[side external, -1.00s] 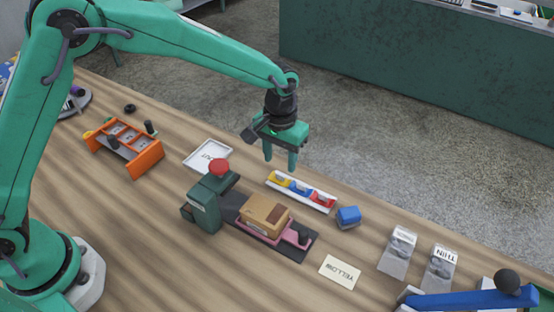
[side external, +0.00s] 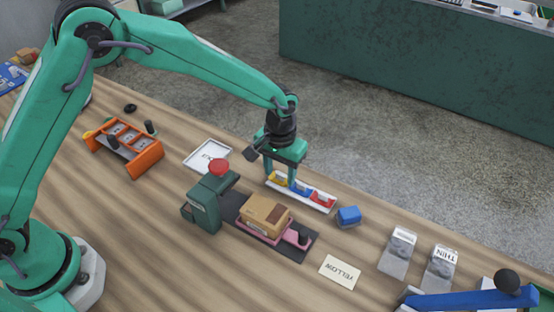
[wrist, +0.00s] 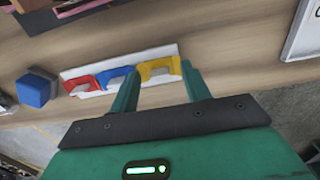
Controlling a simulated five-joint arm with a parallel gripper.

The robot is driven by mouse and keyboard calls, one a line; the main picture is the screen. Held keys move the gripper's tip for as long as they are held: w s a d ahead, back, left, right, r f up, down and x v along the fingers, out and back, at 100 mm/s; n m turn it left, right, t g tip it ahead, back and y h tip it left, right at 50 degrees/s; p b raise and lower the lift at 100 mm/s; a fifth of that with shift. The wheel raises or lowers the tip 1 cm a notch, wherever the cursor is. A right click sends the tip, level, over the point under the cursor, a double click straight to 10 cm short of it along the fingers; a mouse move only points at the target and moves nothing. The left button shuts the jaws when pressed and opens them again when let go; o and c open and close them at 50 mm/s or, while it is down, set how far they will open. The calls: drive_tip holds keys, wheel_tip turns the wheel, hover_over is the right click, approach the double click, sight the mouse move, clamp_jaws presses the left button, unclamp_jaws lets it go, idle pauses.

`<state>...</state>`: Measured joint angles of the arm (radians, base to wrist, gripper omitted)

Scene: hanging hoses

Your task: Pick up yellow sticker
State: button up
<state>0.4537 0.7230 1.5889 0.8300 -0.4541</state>
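The yellow sticker piece (side external: 278,178) sits at the left end of a white tray (side external: 318,207), beside a blue piece (side external: 299,188) and a red piece (side external: 322,199). In the wrist view the yellow piece (wrist: 160,68) is at the right end of the tray, with a pale tab on it. My gripper (side external: 280,179) is lowered over the tray's yellow end. In the wrist view my gripper (wrist: 160,84) is open, its fingers apart on either side of the yellow piece. I cannot tell whether the fingers touch it. One finger partly hides the blue piece.
A card reading YELLOW (side external: 340,272) lies at the front. A brown box (side external: 265,213) rests on a pink carriage beside a green press with a red knob (side external: 219,167). A blue block (side external: 348,217) stands right of the tray. A white labelled plate (side external: 206,155) lies behind.

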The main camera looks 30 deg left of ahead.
sight(280, 182)
clamp_jaws()
drive_tip(key=shift+r, duration=0.7)
drive_tip(key=r, duration=0.3)
drive_tip(key=shift+s+d+r, duration=0.15)
drive_tip(key=shift+s+d, duration=0.1)
drive_tip(key=shift+s, duration=0.05)
drive_tip(key=s+d+r, duration=0.2)
drive_tip(key=s, duration=0.1)
drive_tip(key=s+d+r, duration=0.2)
drive_tip(key=s, duration=0.1)
drive_tip(key=s+d+r, duration=0.2)
drive_tip(key=s, duration=0.1)
drive_tip(key=shift+s+r, duration=0.1)
drive_tip(key=shift+r, duration=0.05)
drive_tip(key=shift+a, duration=0.15)
drive_tip(key=shift+s+a+r, duration=0.25)
drive_tip(key=shift+s+a, duration=0.35)
drive_tip(key=shift+a, duration=0.05)
drive_tip(key=shift+s+a+r, duration=0.2)
drive_tip(key=shift+s+a, duration=0.35)
drive_tip(key=shift+a, duration=0.1)
